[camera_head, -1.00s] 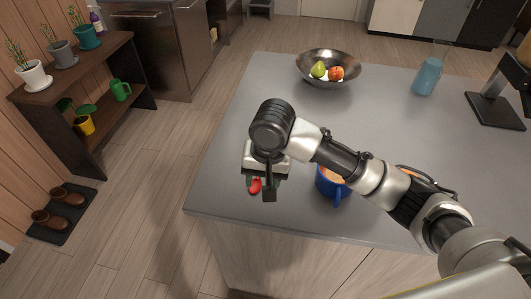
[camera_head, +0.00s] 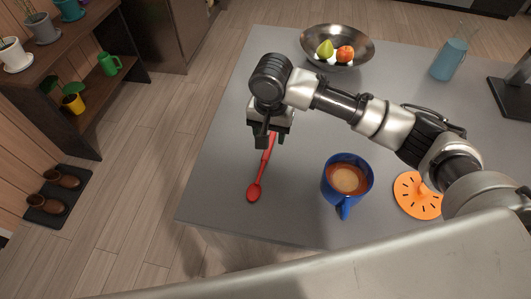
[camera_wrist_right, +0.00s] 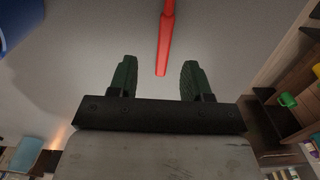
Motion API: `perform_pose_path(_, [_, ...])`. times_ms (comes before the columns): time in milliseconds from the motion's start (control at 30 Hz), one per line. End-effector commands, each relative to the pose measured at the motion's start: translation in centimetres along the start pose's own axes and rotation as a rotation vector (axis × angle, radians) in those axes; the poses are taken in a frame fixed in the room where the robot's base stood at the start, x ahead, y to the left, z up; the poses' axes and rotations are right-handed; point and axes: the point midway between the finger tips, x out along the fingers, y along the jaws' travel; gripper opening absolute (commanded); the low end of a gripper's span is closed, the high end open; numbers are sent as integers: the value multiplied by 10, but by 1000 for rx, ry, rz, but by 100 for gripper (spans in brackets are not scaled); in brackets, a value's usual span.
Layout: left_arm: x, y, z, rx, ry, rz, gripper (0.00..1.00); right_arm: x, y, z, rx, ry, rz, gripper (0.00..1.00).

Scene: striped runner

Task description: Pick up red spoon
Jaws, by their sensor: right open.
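The red spoon (camera_head: 257,182) lies on the grey countertop, its bowl toward the near edge and its handle running up under my right gripper (camera_head: 266,140). In the right wrist view the spoon handle (camera_wrist_right: 165,40) points down the picture, its end just ahead of and between the fingers. My right gripper (camera_wrist_right: 158,82) is open and empty there, the fingers on either side of the handle's line. I cannot tell its exact height above the spoon. My left gripper is not in view.
A blue mug (camera_head: 343,182) with a brown drink stands right of the spoon. An orange round piece (camera_head: 417,196) lies farther right. A metal bowl (camera_head: 337,47) of fruit and a blue pitcher (camera_head: 448,64) stand at the back. The counter's left part is clear.

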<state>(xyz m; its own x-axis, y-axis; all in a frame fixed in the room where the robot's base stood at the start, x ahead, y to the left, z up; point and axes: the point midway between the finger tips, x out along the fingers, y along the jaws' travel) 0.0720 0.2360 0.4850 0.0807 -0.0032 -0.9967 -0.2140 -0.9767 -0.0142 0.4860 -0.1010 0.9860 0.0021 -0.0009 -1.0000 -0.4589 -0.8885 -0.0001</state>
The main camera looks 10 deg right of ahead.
Motion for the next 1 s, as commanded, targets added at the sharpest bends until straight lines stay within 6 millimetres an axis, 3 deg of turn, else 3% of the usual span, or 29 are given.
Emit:
perform_pose_path(167, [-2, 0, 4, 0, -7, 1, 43, 12, -1, -2, 1, -2, 2, 49])
perform_pose_path(500, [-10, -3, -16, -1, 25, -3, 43, 56, -5, -9, -2, 0, 0, 49])
perform_pose_path(1000, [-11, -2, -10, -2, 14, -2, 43, 59, -5, -9, -2, 0, -1, 49])
